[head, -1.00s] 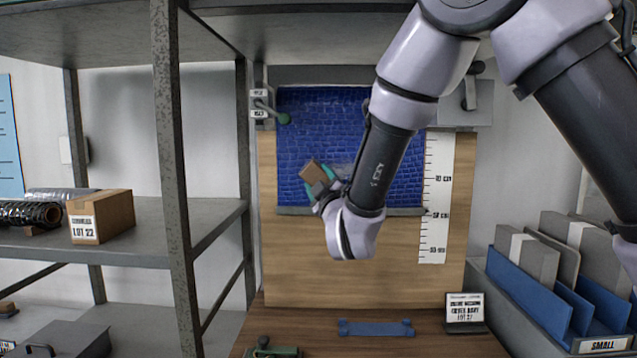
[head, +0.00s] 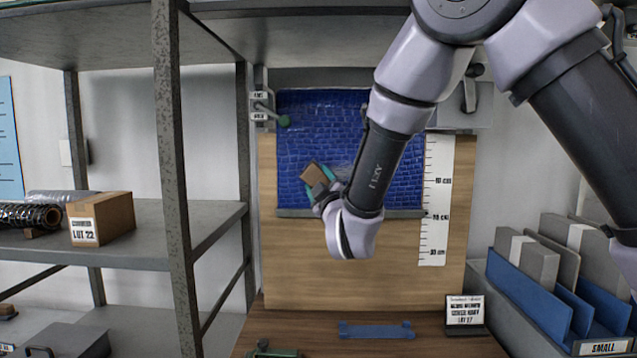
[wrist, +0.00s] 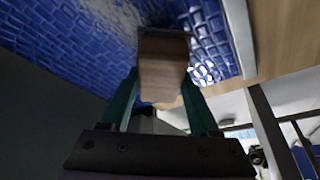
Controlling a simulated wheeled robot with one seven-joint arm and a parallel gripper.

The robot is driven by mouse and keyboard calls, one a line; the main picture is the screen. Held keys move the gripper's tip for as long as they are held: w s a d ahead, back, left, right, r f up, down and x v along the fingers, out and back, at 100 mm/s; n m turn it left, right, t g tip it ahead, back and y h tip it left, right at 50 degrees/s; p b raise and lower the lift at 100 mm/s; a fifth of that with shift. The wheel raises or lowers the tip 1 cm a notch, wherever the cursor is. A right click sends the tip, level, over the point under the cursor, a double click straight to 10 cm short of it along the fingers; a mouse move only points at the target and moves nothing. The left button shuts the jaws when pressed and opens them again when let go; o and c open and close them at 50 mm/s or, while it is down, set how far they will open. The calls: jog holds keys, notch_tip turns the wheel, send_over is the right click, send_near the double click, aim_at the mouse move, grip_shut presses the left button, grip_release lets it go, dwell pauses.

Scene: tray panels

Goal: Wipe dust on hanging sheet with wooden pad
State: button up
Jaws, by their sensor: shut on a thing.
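The hanging sheet (head: 310,130) is blue, glossy and patterned in small squares, and hangs against the wooden board with a grey bar along its bottom edge. A pale smudge of dust (head: 343,170) shows on it just right of the pad. My gripper (head: 325,184) has teal fingers and is shut on the wooden pad (head: 313,173) in front of the lower left-middle of the sheet. In the wrist view the pad (wrist: 163,68) sits between the fingers, its far side close to the sheet (wrist: 85,45); I cannot tell whether it touches. My arm hides the sheet's lower right.
A green-knobbed clamp (head: 284,121) is at the sheet's upper left. A white ruler strip (head: 435,200) runs down the right of the board. A metal shelf (head: 180,200) stands left; a blue bin with grey panels (head: 530,280) stands right. A blue bar (head: 376,330) lies on the bench.

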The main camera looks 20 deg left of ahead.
jog(key=shift+w+a, duration=0.2)
jog(key=shift+w, duration=0.75)
jog(key=shift+d, duration=0.1)
jog(key=shift+w+d, duration=0.15)
jog(key=shift+d, duration=0.65)
jog(key=shift+w+d, duration=0.15)
jog(key=shift+d, duration=0.65)
jog(key=shift+w+d, duration=0.3)
jog(key=shift+d, duration=0.65)
jog(key=shift+w+d, duration=0.3)
jog(key=shift+d, duration=0.6)
jog(key=w+d, duration=0.1)
jog(key=d, duration=0.5)
jog(key=shift+w, duration=0.2)
